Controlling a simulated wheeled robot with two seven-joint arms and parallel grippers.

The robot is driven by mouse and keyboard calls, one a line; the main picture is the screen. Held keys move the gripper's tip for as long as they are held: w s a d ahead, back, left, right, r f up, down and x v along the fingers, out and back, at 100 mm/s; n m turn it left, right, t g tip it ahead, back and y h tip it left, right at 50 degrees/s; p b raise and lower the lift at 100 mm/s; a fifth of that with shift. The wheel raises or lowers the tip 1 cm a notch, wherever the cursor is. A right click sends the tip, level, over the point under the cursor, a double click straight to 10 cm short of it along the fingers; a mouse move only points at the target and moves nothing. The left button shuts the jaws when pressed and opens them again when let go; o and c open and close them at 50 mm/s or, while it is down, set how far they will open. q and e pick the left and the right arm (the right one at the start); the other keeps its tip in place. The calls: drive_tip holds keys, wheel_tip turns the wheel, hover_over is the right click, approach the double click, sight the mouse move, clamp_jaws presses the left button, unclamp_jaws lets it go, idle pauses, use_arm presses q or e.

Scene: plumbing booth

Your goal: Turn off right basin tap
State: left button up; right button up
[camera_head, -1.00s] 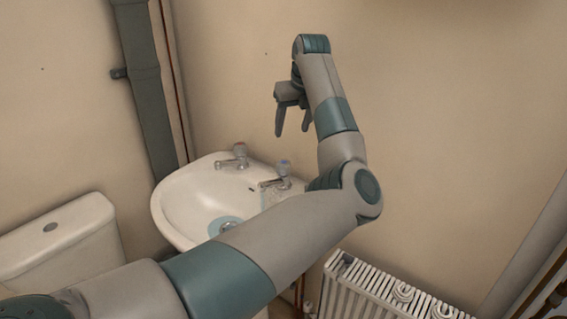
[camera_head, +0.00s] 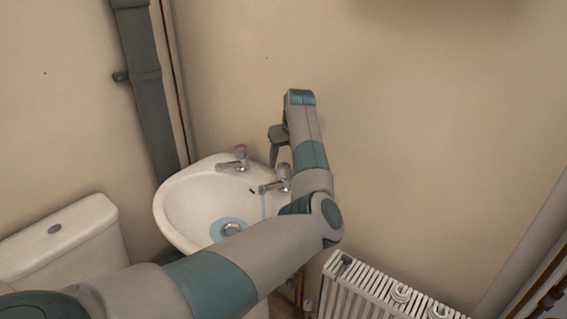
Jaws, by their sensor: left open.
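The white basin (camera_head: 185,207) stands against the wall with two chrome taps. The right basin tap (camera_head: 275,185) has a blue-marked top, and a thin stream of water seems to run from its spout. The left tap (camera_head: 233,160) has a red-marked top. My left gripper (camera_head: 276,160) is open and points down, just above and behind the right tap's head in the picture; whether it touches cannot be told. One finger is mostly hidden by my left arm, which also covers the basin's right side. My right gripper is not in view.
A white toilet cistern (camera_head: 62,243) stands at the left. A grey-green waste pipe (camera_head: 147,85) runs down the wall beside the basin. A white radiator (camera_head: 372,292) is at the lower right. The wall right of my arm is clear.

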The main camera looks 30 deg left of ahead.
sight(284, 164)
use_arm(q)
drive_tip(key=shift+x, duration=1.2)
drive_tip(key=shift+w+a+f, duration=0.15)
drive_tip(key=shift+a+f, duration=0.05)
drive_tip(key=shift+f, duration=0.5)
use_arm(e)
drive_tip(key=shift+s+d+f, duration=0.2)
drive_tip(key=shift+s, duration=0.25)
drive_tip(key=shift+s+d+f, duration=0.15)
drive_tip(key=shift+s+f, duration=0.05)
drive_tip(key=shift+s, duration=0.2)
use_arm(q)
drive_tip(key=c, duration=1.1)
